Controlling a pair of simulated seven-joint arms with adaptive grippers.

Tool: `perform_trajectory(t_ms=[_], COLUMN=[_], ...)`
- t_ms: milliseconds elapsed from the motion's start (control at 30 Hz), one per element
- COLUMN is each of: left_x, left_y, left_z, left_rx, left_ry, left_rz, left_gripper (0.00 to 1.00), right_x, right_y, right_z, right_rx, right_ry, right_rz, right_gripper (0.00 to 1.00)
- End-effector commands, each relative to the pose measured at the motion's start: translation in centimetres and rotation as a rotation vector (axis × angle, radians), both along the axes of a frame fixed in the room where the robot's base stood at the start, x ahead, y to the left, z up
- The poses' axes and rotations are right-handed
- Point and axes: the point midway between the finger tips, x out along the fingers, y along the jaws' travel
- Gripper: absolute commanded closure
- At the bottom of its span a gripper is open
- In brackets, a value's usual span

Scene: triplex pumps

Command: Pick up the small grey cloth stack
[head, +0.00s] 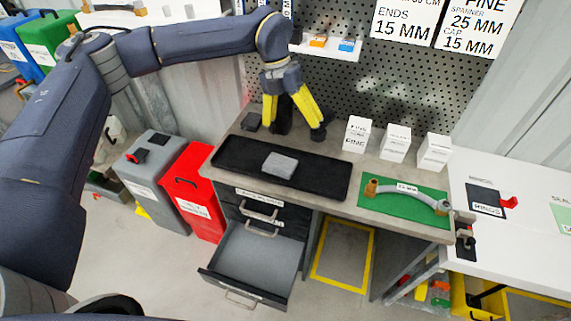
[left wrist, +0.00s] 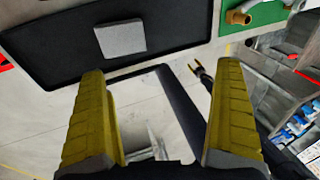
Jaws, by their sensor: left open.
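The small grey cloth stack (head: 280,165) lies flat on the black tray (head: 330,187) on the workbench. In the left wrist view the stack (left wrist: 121,38) sits near the top, left of centre, on the tray (left wrist: 50,72). In the left wrist view the gripper (left wrist: 161,70) shows nothing held between the fingers.
A green mat (head: 385,206) with a curved pipe lies right of the tray. Several white boxes (head: 395,143) stand behind it. An open drawer (head: 252,262) juts out below the bench. A red bin (head: 192,190) stands at left. A perforated panel (head: 345,80) rises behind.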

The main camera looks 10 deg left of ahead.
Motion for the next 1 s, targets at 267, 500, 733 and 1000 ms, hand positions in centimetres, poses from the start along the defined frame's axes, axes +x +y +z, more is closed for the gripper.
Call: perform_trajectory(t_ms=[267,500,733,1000], left_x=[0.9,0.9,0.9,0.9], left_y=[3.6,4.0,4.0,3.9], left_z=[-1.1,-4.0,-8.3,-12.0], left_rx=[0.242,0.263,0.262,0.261], left_ry=[-0.079,-0.084,-0.082,-0.084], left_rz=[-0.009,-0.011,-0.01,-0.01], left_gripper=[0.0,0.0,0.0,0.0], right_x=[0.0,0.0,0.0,0.1], right_y=[0.0,0.0,0.0,0.0], right_z=[0.0,0.0,0.0,0.0], right_rx=[0.0,0.0,0.0,0.0], right_ry=[0.0,0.0,-0.001,-0.001], right_rz=[0.0,0.0,0.0,0.0], right_gripper=[0.56,0.56,0.56,0.56])
